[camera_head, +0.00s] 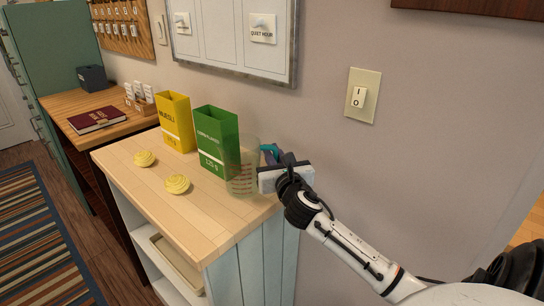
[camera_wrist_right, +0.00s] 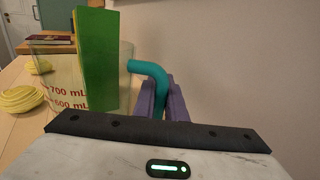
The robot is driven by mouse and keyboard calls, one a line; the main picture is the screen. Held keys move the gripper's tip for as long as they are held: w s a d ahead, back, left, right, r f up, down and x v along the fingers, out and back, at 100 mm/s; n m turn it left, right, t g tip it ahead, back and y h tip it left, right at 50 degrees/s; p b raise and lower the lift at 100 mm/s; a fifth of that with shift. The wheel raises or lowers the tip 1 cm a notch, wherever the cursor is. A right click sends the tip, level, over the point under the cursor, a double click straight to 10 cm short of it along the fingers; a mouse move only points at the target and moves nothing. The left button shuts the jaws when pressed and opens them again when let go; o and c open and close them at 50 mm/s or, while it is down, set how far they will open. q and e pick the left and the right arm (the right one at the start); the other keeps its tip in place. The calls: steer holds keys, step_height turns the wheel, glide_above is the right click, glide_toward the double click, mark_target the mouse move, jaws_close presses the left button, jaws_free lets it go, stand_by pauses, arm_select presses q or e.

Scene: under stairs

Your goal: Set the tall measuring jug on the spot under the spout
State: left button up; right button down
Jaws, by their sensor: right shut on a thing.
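The tall measuring jug (camera_head: 242,172) is clear, with red markings and a teal handle (camera_wrist_right: 148,70). It is upright at the right end of the wooden counter, beside the green box (camera_head: 216,142). My right gripper (camera_head: 276,157) is shut on the handle, its purple fingers (camera_wrist_right: 157,98) on either side of it. I cannot tell whether the jug's base touches the counter. In the right wrist view its red 700 mL and 600 mL marks show, and the green box shows through the clear wall. I cannot make out a spout or a marked spot. My left gripper is out of view.
A yellow muesli box (camera_head: 175,122) stands left of the green box. Two yellow round things (camera_head: 177,184) lie on the counter (camera_head: 215,220), whose front is otherwise clear. The wall with a light switch (camera_head: 361,97) is close behind. A dark red book (camera_head: 97,119) lies on the farther desk.

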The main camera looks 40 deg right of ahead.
steer(key=shift+f, duration=0.2)
steer(key=shift+f, duration=0.15)
steer(key=c, duration=1.8)
jaws_free()
